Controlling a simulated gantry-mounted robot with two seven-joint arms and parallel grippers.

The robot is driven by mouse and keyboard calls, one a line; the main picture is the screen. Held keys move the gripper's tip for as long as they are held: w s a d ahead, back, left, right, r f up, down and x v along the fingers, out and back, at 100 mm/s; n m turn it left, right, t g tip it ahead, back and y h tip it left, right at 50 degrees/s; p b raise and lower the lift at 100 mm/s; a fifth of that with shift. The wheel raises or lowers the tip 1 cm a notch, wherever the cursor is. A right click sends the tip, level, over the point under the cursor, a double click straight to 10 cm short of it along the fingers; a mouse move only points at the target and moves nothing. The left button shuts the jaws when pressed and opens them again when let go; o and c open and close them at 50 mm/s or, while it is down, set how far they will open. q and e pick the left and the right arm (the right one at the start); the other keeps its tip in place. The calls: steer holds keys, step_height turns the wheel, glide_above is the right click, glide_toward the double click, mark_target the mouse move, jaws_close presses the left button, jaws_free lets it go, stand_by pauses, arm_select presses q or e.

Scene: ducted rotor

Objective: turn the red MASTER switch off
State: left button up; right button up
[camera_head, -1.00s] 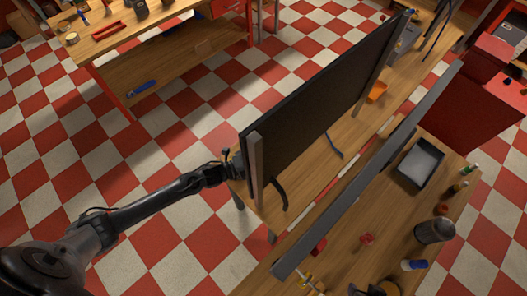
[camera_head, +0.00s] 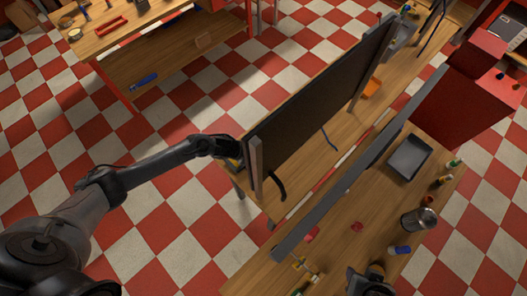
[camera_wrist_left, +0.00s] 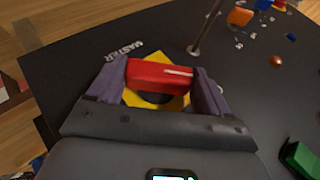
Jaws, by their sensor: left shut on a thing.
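The red MASTER switch (camera_wrist_left: 160,76) shows in the left wrist view as a red bar handle on a yellow plate (camera_wrist_left: 178,98). It is on a black panel (camera_wrist_left: 110,52), with white MASTER lettering beside the plate. My left gripper (camera_wrist_left: 158,85) has one finger at each end of the red handle and is shut on it. In the head view the left gripper is mostly hidden at the left edge of the upright black panel (camera_head: 310,105), and the switch is not visible.
A metal rod (camera_wrist_left: 205,28) stands out from the panel near the switch. A green part (camera_wrist_left: 300,158) is at the lower right. In the head view, a wooden bench (camera_head: 335,250) carries a grey tray (camera_head: 408,158), a metal can (camera_head: 419,219) and bottles.

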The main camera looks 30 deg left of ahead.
stand_by(0.4)
arm_select(q)
steer(key=o, duration=1)
steer(key=shift+r, duration=0.1)
steer(key=b+v, duration=0.1)
steer(key=v, duration=0.9)
steer(key=shift+s+a+r+b, duration=0.1)
steer(key=shift+r+b, duration=0.2)
